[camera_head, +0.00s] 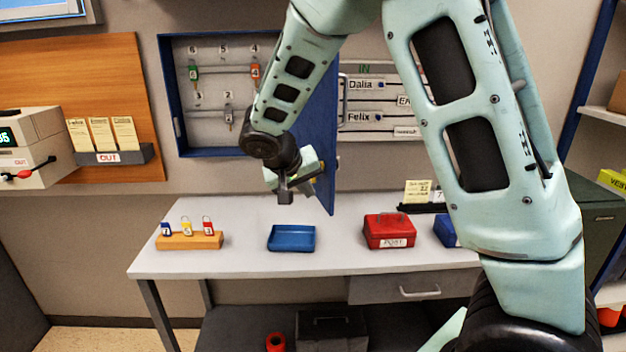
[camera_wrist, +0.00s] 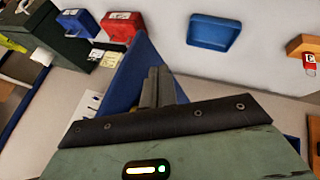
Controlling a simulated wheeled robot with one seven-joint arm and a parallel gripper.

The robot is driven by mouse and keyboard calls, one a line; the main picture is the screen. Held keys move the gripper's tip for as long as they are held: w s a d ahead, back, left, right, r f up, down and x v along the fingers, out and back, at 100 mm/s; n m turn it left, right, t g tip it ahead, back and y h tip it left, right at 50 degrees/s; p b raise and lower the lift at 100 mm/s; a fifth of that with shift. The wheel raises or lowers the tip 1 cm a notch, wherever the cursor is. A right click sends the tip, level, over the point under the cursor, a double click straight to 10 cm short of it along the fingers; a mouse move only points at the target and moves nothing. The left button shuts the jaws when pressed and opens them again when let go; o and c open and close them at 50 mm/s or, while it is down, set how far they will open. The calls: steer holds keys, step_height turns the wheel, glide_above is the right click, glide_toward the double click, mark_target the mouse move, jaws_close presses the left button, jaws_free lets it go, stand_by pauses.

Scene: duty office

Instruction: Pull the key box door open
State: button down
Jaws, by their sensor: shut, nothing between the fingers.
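The key box (camera_head: 172,100) is a blue-framed cabinet on the wall, with keys on numbered hooks inside. Its blue door (camera_head: 322,130) stands swung well out from the box, hinged on the right side. My gripper (camera_head: 285,190) is at the lower part of the door, on the side facing the box's interior. In the wrist view, my gripper's fingers (camera_wrist: 157,84) are together and empty, beside the blue door (camera_wrist: 132,72). I cannot tell whether they touch it. My arm hides the upper right of the box and part of the door.
Below is a light desk (camera_head: 345,258) with a blue tray (camera_head: 292,238), a red cash box (camera_head: 389,232) and a wooden key-tag block (camera_head: 190,242). A name board (camera_head: 382,103) hangs right of the box. My arm covers much of the right side.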

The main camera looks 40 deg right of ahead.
steer(key=shift+s+d, duration=0.25)
steer(key=shift+d, duration=0.45)
steer(key=shift+d+f, duration=0.1)
steer(key=s+d+b, duration=0.2)
steer(key=d, duration=0.7)
steer(key=s+d+n+b, duration=0.1)
steer(key=s+d+b, duration=0.1)
steer(key=d, duration=0.7)
steer(key=shift+t+b, duration=0.4)
steer(key=shift+b, duration=0.35)
steer(key=shift+a, duration=0.15)
